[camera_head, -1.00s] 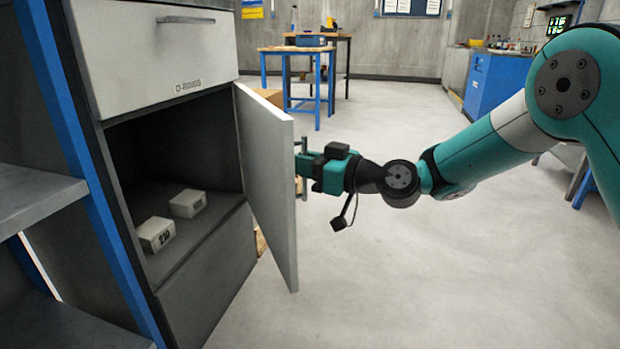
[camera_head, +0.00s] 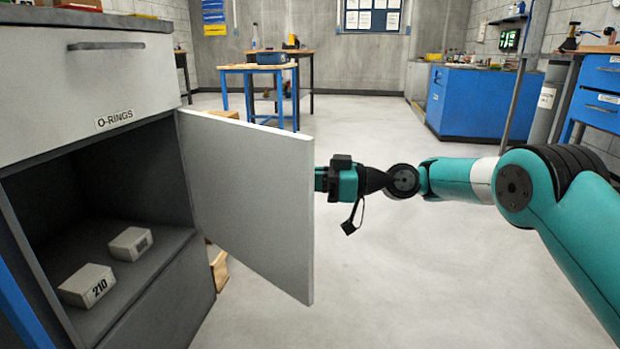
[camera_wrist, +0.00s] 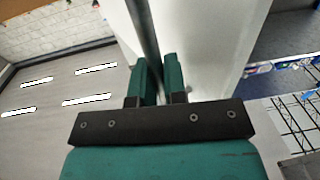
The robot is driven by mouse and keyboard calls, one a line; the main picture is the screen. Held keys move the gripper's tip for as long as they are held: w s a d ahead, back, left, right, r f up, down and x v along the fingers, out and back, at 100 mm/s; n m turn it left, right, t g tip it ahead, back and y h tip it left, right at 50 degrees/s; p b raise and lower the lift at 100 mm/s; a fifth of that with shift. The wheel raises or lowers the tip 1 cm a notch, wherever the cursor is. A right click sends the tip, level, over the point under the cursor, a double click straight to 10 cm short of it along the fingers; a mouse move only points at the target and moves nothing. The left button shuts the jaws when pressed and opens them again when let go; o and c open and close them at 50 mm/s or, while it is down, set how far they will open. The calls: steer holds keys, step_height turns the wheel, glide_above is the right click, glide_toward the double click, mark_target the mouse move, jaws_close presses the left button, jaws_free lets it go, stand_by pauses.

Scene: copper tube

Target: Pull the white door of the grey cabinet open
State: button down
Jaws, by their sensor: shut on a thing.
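The white door (camera_head: 250,195) of the grey cabinet (camera_head: 165,295) stands well open, swung out on its right-hand side, with the dark inside in view. My gripper (camera_wrist: 162,80) is at the door's outer face, partly hidden behind the door's free edge in the head view. In the wrist view its two green fingers are shut on the door's bar handle (camera_wrist: 142,30), with the white door (camera_wrist: 205,40) just beside it. In the head view the fingertips and handle are hidden by the door.
Two small white boxes (camera_head: 88,286) (camera_head: 131,243) lie inside the cabinet. A drawer labelled O-RINGS (camera_head: 90,75) is shut above. A cardboard box (camera_head: 219,270) shows on the floor behind the door. The floor to the right is clear; a blue-legged table (camera_head: 258,68) stands further back.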

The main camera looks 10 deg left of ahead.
steer(key=shift+w+a+r, duration=0.1)
steer(key=c, duration=1.2)
jaws_free()
